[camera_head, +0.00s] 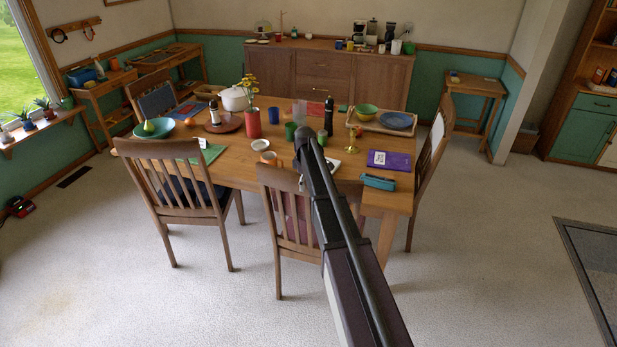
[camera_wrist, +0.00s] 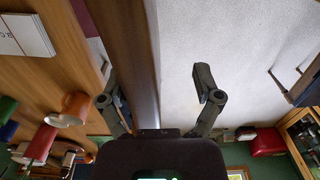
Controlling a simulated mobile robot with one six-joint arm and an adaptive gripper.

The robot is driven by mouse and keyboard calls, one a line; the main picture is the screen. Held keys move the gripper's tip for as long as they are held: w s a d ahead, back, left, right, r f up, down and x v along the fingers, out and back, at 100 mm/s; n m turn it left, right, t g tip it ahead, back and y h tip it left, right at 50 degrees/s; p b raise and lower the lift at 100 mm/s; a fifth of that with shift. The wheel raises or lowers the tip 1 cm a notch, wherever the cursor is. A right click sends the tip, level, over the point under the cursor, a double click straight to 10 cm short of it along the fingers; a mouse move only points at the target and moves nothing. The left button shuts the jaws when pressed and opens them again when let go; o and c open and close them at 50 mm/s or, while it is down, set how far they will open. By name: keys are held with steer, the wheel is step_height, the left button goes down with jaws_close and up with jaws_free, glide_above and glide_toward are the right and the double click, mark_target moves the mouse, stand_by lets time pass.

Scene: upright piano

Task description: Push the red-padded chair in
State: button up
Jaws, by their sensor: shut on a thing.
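The red-padded chair (camera_head: 278,178) stands at the near side of the wooden dining table (camera_head: 350,190). Its dark red pad (camera_head: 297,215) shows between the back slats. Its back faces me, and its seat front is hidden. My arm crosses in front of its right part and hides my gripper in the head view. In the wrist view, my gripper (camera_wrist: 157,98) has one finger on each side of the chair's brown top rail (camera_wrist: 132,45) and is shut on it. Some floor shows between the rail and the right finger from this angle.
A second chair (camera_head: 175,190) stands to the left, another (camera_head: 432,150) at the table's right end. Open carpet lies in front and right.

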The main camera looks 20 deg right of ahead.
steer(key=s+a, duration=0.7)
steer(key=s, duration=0.3)
step_height(320, 180, up, 14)
steer(key=p, duration=1.3)
steer(key=shift+s+a+p, duration=0.3)
steer(key=shift+s+a, duration=0.15)
steer(key=shift+s+a+f, duration=0.15)
steer(key=shift+s, duration=0.1)
steer(key=shift+w+d+f+b, duration=0.35)
steer(key=shift+w+d, duration=0.25)
steer(key=shift+w, duration=0.25)
steer(key=shift+f, duration=0.1)
